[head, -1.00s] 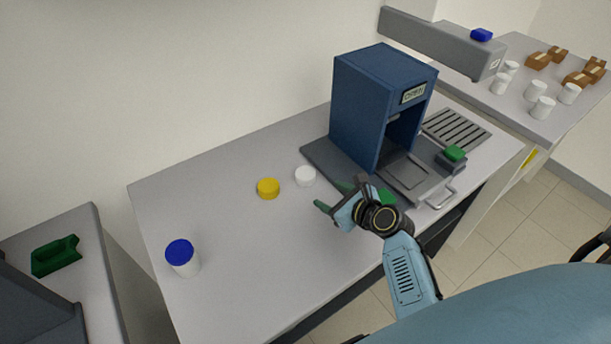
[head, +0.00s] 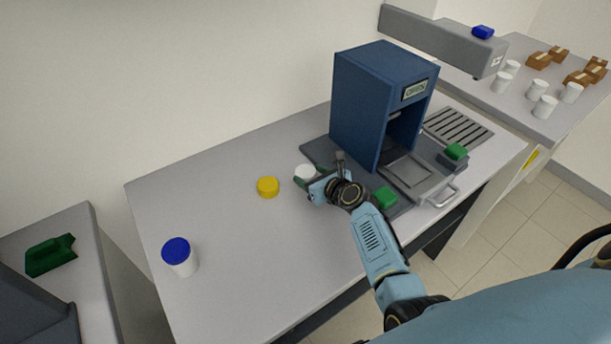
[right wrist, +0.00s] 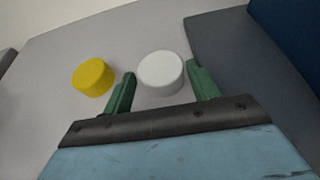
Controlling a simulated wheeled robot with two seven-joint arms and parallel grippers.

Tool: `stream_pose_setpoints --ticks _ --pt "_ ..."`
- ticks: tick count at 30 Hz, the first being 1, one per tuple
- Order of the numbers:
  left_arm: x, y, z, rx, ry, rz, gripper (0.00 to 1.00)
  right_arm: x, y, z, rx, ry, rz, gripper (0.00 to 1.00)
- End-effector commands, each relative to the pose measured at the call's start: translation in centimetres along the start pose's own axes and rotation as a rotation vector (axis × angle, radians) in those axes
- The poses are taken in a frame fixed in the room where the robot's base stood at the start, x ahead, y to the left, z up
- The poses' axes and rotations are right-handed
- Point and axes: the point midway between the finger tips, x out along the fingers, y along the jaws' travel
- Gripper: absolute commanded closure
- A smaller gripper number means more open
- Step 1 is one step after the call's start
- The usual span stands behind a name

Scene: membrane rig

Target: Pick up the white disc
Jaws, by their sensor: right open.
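The white disc (head: 304,172) lies on the grey bench, beside the dark base of the blue machine. In the right wrist view the white disc (right wrist: 161,73) shows just beyond and between the green fingertips. My right gripper (head: 318,178) is open and close to the disc. In the right wrist view its two fingers (right wrist: 159,82) stand apart with nothing held between them. In the head view the gripper hides part of the disc's near side. My left gripper is in neither view.
A yellow disc (head: 268,187) lies left of the white one. The blue machine (head: 380,100) stands at the right, with a green block (head: 385,197) near its front. A blue-lidded white jar (head: 180,257) stands at the bench's left. The bench middle is clear.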

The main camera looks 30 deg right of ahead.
Motion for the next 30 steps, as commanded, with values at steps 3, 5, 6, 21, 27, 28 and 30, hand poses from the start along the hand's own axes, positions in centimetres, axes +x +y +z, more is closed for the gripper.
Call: stream_pose_setpoints --ticks 3,5,6,21,27,28,30 --pt "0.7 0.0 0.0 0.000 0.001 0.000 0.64 1.9 0.0 0.1 -0.001 0.000 0.000 0.41" --pt "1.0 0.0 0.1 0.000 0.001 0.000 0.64 2.5 0.0 0.1 -0.001 0.000 -0.001 0.41" --pt "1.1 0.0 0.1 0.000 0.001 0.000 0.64 2.8 0.0 0.1 0.000 0.001 -0.001 0.41" --pt "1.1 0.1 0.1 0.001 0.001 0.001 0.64 3.2 0.0 0.2 -0.001 0.001 -0.001 0.65" --pt "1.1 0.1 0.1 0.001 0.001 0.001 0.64 3.1 0.0 0.2 0.000 0.001 -0.001 0.68" --pt "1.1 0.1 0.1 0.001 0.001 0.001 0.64 3.1 0.0 0.2 0.000 0.001 -0.001 0.68" --pt "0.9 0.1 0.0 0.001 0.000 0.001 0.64 3.0 0.0 0.6 0.000 0.000 -0.001 0.68"
